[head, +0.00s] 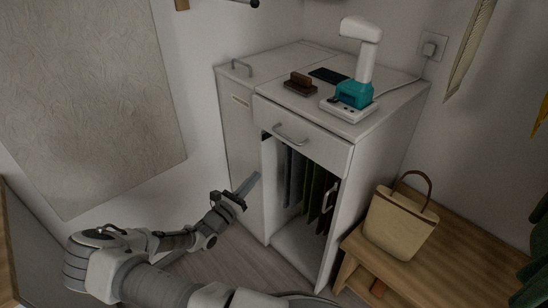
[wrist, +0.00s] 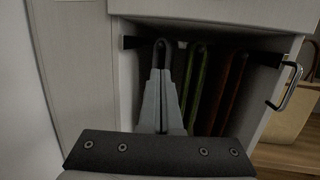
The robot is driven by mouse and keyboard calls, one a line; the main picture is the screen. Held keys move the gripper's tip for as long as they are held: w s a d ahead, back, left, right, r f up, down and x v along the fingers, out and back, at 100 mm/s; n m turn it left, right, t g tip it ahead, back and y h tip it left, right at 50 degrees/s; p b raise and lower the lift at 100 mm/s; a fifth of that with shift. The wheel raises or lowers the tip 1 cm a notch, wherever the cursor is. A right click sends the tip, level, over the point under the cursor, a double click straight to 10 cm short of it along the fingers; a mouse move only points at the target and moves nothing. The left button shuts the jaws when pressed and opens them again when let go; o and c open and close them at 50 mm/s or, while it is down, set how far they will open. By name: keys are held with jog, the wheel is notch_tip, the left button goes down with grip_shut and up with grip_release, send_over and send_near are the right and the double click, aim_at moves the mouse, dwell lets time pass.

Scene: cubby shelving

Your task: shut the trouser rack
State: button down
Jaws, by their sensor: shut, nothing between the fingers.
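The trouser rack shows in the lower opening of the white cabinet as a row of hanging trousers (head: 311,185), grey, green and dark red-brown. In the wrist view the green pair (wrist: 196,85) and the red-brown pair (wrist: 233,90) hang below a dark bar. A metal handle (head: 329,197) is at the opening's right side; it also shows in the wrist view (wrist: 285,87). I cannot tell how far out the rack stands. My gripper (head: 256,176) is shut and empty, left of the opening. In the wrist view its fingers (wrist: 162,74) overlap the grey trousers; contact is unclear.
A shut drawer (head: 305,137) with a handle is above the opening. A teal and white device (head: 354,94) and a brown block (head: 300,84) stand on the cabinet. A beige bag (head: 398,222) sits on the wooden bench (head: 455,245) at right. Floor shows before the cabinet.

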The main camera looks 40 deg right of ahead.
jog(key=b+x, duration=0.3)
jog(key=x, duration=1.1)
jog(key=shift+a+f, duration=0.1)
jog(key=shift+p+x, duration=0.45)
jog(key=shift+x, duration=0.5)
jog(key=shift+s, duration=0.15)
jog(key=p+v, duration=0.2)
jog(key=v, duration=1.2)
jog(key=shift+a, duration=0.15)
jog(key=shift+s, duration=0.1)
